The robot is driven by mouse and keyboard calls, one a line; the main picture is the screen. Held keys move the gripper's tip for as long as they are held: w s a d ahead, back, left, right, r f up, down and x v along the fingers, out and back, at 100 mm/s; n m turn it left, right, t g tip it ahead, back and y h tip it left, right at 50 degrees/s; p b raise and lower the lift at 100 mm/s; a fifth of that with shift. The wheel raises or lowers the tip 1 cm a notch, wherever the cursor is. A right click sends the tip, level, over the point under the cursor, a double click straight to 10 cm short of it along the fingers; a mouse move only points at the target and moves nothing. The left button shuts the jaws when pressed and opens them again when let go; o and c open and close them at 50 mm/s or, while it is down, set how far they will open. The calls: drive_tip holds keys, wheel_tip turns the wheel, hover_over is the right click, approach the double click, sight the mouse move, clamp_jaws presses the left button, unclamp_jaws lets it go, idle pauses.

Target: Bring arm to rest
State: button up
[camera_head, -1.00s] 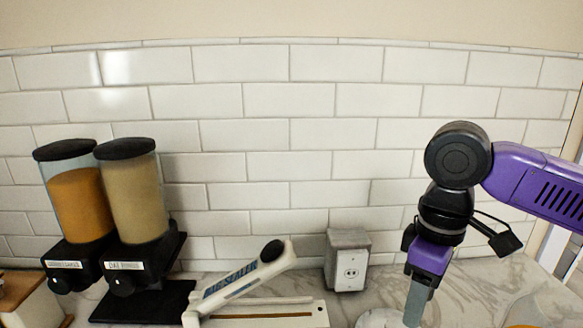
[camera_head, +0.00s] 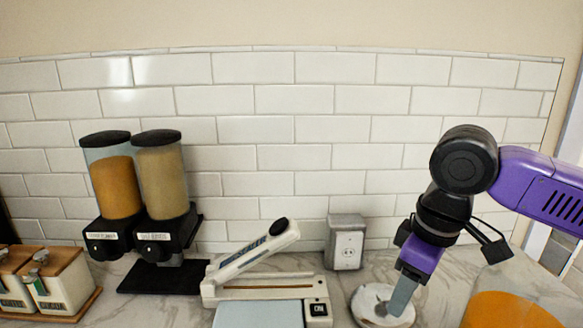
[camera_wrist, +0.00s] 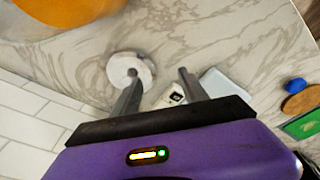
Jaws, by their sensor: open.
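My gripper (camera_head: 402,302) is at the lower right of the head view, pointing down on my purple and black arm. Its two grey fingers stand apart with nothing between them in the wrist view (camera_wrist: 158,88). A white round dish-like object (camera_head: 370,304) lies on the marble counter just behind or under the fingertips; whether they touch cannot be told. It also shows in the wrist view (camera_wrist: 122,66), beside the left finger, with a small grey centre.
A white bag sealer (camera_head: 232,290) lies left of my gripper. Two dispensers (camera_head: 140,190) and wooden-lidded canisters (camera_head: 62,280) stand farther left. An orange-filled round thing (camera_head: 508,312) sits at right. Small blue, brown and green items (camera_wrist: 300,124) show in the wrist view.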

drive_tip(key=w+a+r+n+t+y, duration=0.1)
drive_tip(key=w+a+r+t+y, duration=0.3)
drive_tip(key=a, duration=0.4)
drive_tip(key=w+a+r+t+y, duration=0.3)
drive_tip(key=a+r+y, duration=0.15)
drive_tip(key=a, duration=0.25)
wheel_tip(320, 180, up, 9)
drive_tip(key=s+a+m+t+y, duration=0.1)
drive_tip(key=a+m+t+y, duration=0.1)
drive_tip(key=a+t+y, duration=0.3)
drive_tip(key=s+d+f+m+t+h, duration=0.9)
drive_tip(key=s+d+f+m+h, duration=0.55)
drive_tip(key=d, duration=0.35)
drive_tip(key=s+d+f+n+g, duration=0.1)
drive_tip(key=s+f+n+g, duration=0.1)
drive_tip(key=s+f, duration=0.4)
drive_tip(key=s+d+f+n+g, duration=0.1)
drive_tip(key=s+f+n+g, duration=0.1)
drive_tip(key=s+f, duration=0.5)
drive_tip(key=s+d+f+n+g, duration=0.1)
drive_tip(key=s+f, duration=0.5)
drive_tip(key=s, duration=1)
drive_tip(key=n+g, duration=0.1)
drive_tip(key=g, duration=0.1)
drive_tip(key=shift+s+f+g, duration=0.15)
drive_tip(key=shift+s+g, duration=0.05)
drive_tip(key=shift+g, duration=0.2)
